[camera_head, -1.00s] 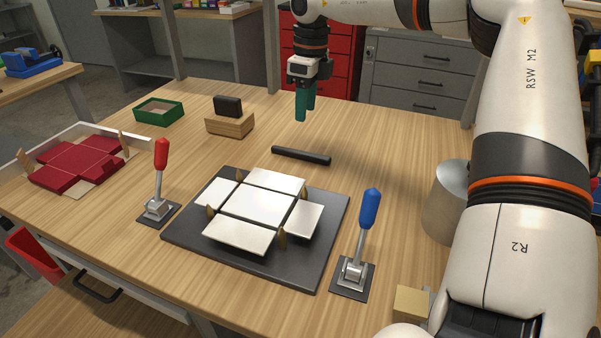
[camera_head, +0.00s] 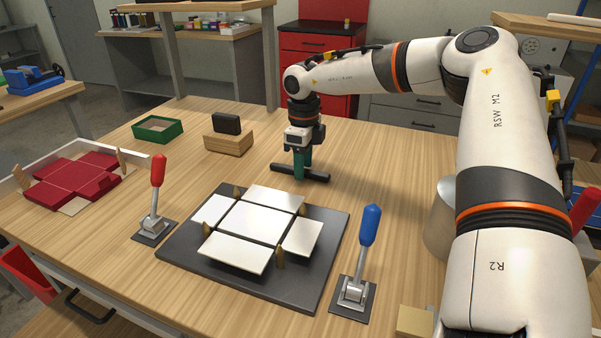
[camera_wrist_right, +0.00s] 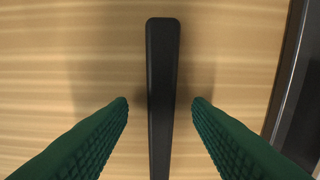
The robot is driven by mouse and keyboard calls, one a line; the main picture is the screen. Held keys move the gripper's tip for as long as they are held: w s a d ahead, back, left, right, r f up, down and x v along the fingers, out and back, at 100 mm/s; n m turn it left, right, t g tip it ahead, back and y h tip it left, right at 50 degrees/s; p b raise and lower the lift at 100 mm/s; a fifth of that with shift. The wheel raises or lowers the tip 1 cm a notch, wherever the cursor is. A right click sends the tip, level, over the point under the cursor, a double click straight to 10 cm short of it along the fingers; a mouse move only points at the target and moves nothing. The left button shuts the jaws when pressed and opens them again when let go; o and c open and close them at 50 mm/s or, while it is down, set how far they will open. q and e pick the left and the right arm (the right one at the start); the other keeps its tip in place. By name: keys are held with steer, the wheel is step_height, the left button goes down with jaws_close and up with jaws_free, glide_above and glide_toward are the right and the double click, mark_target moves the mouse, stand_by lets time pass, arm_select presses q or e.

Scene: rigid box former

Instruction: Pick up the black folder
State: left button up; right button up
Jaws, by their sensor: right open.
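The black folder (camera_head: 316,177) is a slim dark bar lying flat on the wooden table, behind the black plate with the white panels. In the right wrist view the bar (camera_wrist_right: 162,90) runs up the middle of the picture. My right gripper (camera_head: 299,175) is down at the bar with its green fingers pointing at the table. Its fingertips (camera_wrist_right: 160,102) are open, one on each side of the bar, with a gap on both sides. The lower end of the bar runs out of the wrist picture. My left gripper is not in view.
The black plate (camera_head: 170,250) carries a flat white box blank (camera_head: 256,222). A red-handled lever (camera_head: 157,190) and a blue-handled lever (camera_head: 368,240) flank it. A wooden block (camera_head: 228,143) with a black piece and a green tray (camera_head: 158,129) stand back left. A metal cylinder (camera_head: 438,225) stands at right.

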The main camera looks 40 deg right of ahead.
steer(key=shift+f, duration=0.25)
jaws_close()
steer(key=shift+r, duration=0.1)
